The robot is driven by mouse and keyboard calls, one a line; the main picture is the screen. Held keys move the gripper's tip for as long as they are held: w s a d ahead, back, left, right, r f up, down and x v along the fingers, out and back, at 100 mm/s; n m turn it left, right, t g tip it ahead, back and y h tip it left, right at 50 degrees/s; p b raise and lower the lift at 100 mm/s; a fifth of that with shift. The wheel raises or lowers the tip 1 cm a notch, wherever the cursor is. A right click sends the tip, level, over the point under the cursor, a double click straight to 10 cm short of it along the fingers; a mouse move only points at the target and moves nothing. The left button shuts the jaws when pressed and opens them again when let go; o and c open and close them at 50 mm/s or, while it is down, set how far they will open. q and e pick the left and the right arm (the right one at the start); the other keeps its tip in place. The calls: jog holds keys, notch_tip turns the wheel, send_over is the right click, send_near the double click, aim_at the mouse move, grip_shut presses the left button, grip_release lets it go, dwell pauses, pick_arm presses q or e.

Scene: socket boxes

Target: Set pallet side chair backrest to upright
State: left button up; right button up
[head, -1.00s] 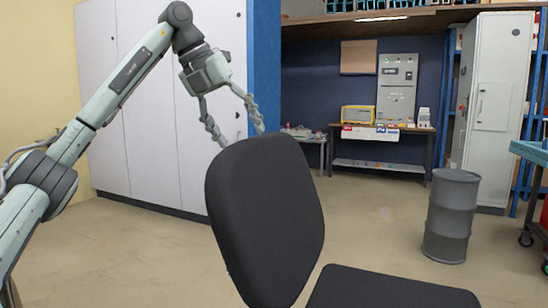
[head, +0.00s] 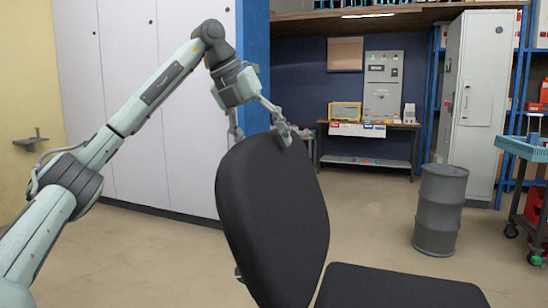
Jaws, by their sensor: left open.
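The black chair backrest (head: 272,222) stands in the lower middle of the head view, leaning back somewhat to the left. The chair's black seat (head: 398,288) shows at the bottom edge, right of the backrest. My left gripper (head: 262,136) is open at the top edge of the backrest. One finger is in front of the top edge, on the seat side; the other goes down behind the backrest, and its tip is partly hidden. I cannot tell whether the fingers touch the backrest. My right gripper is out of view.
A grey drum (head: 440,212) stands on the floor to the right. A blue-topped cart (head: 524,150) is at the right edge. A workbench (head: 368,160) and a grey locker (head: 475,108) stand at the back. White cabinets (head: 140,60) line the left wall. The floor between is clear.

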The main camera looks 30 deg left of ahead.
pick_arm(q)
jog(key=shift+x, duration=2)
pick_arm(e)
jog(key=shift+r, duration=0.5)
